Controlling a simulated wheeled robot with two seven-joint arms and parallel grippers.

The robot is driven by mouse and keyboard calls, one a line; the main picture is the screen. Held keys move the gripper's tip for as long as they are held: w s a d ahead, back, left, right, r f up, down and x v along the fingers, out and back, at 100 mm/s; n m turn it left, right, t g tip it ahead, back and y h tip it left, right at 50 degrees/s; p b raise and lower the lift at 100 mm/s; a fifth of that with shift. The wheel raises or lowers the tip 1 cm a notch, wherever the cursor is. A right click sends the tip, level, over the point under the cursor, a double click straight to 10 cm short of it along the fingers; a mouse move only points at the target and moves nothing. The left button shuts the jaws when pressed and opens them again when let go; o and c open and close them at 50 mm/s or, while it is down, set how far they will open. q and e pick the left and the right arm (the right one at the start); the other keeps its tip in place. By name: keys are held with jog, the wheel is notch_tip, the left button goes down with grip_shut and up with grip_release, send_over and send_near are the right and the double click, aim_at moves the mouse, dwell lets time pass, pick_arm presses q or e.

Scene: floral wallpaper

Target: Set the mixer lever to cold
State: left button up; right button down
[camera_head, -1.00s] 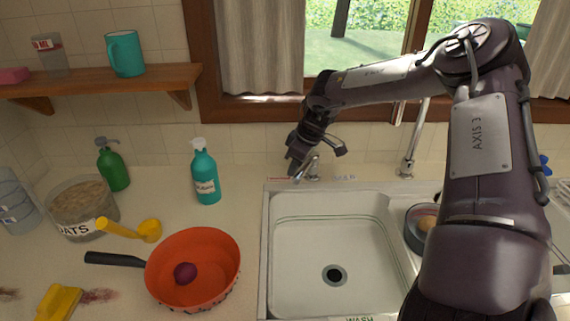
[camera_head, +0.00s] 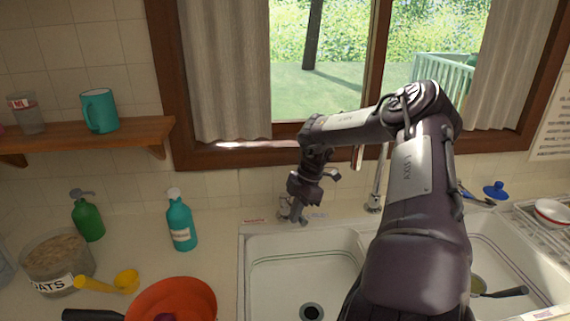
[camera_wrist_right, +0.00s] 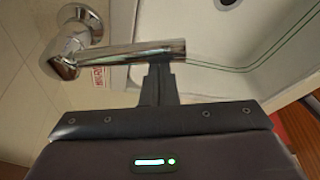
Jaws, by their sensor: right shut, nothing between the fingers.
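The chrome mixer (camera_wrist_right: 80,38) shows in the right wrist view, with its lever (camera_wrist_right: 130,52) running to the right. In the head view the mixer sits at the back rim of the sink and is mostly hidden by my right gripper (camera_head: 297,217). My right gripper is shut and empty. In the wrist view its fingertips (camera_wrist_right: 160,72) are at the outer part of the lever; I cannot tell whether they touch. A red label (camera_head: 255,221) lies on the rim left of the mixer, a blue label (camera_head: 318,215) right of it. My left gripper is not in view.
The sink basin (camera_head: 270,275) lies in front of the mixer. A tall chrome spout (camera_head: 377,185) stands to its right, near my right arm. A teal soap bottle (camera_head: 181,225) and a green pump bottle (camera_head: 87,217) stand on the counter at left, behind an orange pan (camera_head: 190,293).

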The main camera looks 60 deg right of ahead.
jog(key=shift+s+d+n, duration=0.35)
jog(key=shift+d+n, duration=0.1)
jog(key=shift+n, duration=0.05)
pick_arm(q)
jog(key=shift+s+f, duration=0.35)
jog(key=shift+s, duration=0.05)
pick_arm(e)
jog(key=shift+s+d, duration=0.25)
jog(key=shift+d, duration=0.2)
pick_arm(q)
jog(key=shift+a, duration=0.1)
